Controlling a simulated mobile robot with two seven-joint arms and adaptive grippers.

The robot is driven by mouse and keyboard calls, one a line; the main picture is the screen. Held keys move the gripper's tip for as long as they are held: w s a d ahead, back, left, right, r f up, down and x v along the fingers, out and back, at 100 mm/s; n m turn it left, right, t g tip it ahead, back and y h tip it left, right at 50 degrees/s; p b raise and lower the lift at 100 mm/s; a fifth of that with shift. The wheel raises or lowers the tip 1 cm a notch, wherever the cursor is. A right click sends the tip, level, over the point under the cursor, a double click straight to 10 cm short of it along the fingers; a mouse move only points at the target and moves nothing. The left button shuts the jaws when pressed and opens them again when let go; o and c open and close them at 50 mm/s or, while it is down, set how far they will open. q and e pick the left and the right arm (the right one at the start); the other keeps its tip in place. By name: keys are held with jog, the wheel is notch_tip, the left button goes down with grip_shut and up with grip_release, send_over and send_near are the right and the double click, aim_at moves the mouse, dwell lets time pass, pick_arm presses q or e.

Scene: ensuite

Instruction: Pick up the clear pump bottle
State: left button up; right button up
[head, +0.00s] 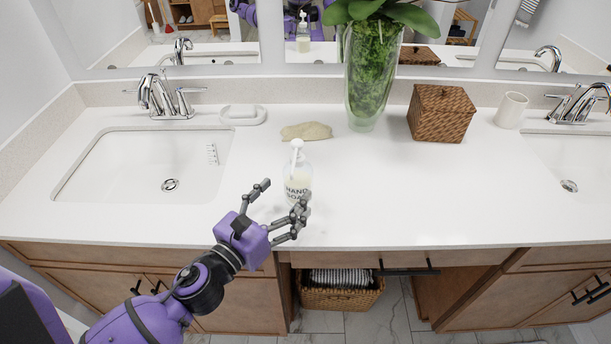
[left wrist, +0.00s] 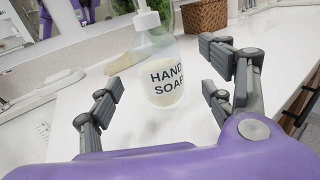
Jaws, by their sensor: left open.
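The clear pump bottle (head: 298,178) stands upright on the white counter, labelled hand soap, with a white pump top and pale liquid inside. It also shows in the left wrist view (left wrist: 165,82), ahead of and between the spread fingers. My left gripper (head: 281,204) is open at the front of the bottle, one finger to its left and the others near its lower right side. In the left wrist view the gripper (left wrist: 165,95) holds nothing. I cannot tell whether a finger touches the bottle. My right gripper is not in view.
A beige stone-like piece (head: 306,131) lies behind the bottle. A glass vase with a plant (head: 369,85), a woven box (head: 441,113) and a white cup (head: 511,110) stand at the back right. A sink (head: 140,165) lies left. The counter right of the bottle is clear.

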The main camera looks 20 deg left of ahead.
aim_at(298, 176)
pick_arm(q)
jog(key=shift+w+d+r, duration=0.1)
jog(key=shift+w+r, duration=0.1)
jog(key=shift+w, duration=0.2)
jog(key=shift+w+d+r, duration=0.1)
jog(key=shift+w+r, duration=0.05)
jog(key=shift+w, duration=0.25)
jog(key=p+x, duration=0.1)
jog(key=x, duration=0.3)
jog(key=shift+w, duration=0.45)
jog(key=c, duration=1.6)
